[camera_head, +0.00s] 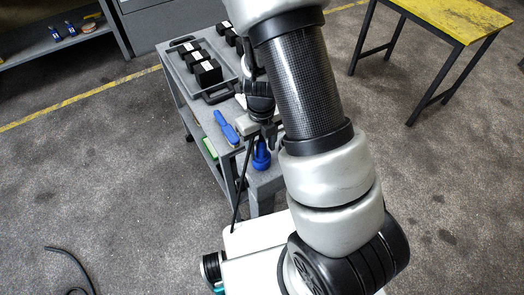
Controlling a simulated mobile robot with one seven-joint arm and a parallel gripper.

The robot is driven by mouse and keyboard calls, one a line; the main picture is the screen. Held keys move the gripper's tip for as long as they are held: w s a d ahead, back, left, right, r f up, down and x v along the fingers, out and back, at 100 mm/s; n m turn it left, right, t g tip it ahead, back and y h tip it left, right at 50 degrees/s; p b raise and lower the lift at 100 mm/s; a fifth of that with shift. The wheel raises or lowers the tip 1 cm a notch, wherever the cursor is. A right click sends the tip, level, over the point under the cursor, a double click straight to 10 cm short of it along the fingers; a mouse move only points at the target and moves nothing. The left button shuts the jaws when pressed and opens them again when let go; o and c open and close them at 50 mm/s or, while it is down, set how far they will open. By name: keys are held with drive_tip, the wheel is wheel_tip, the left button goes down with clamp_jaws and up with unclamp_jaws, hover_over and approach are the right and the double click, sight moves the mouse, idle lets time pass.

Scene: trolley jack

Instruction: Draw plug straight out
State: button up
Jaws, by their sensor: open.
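A blue piece (261,158), which looks like the plug, stands near the front end of the grey trolley (264,184). Its upper part is partly covered by my gripper. My gripper (265,138) is open and points down just above and around the top of the blue piece. I cannot tell whether its fingers touch it. What the blue piece sits in is too small and hidden to make out. My arm hides the right side of the trolley.
A blue-handled tool (226,128) lies on the trolley left of my gripper. A grey tray (184,66) with several black blocks stands behind it. A thin black rod or cable (240,190) runs beside the trolley's front. A yellow-topped table (455,15) stands at the upper right.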

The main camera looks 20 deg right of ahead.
sight(261, 141)
clamp_jaws()
drive_tip(key=shift+r+p, duration=2.65)
drive_tip(key=shift+p, duration=0.1)
drive_tip(key=shift+r+p, duration=0.45)
drive_tip(key=shift+r, duration=2.05)
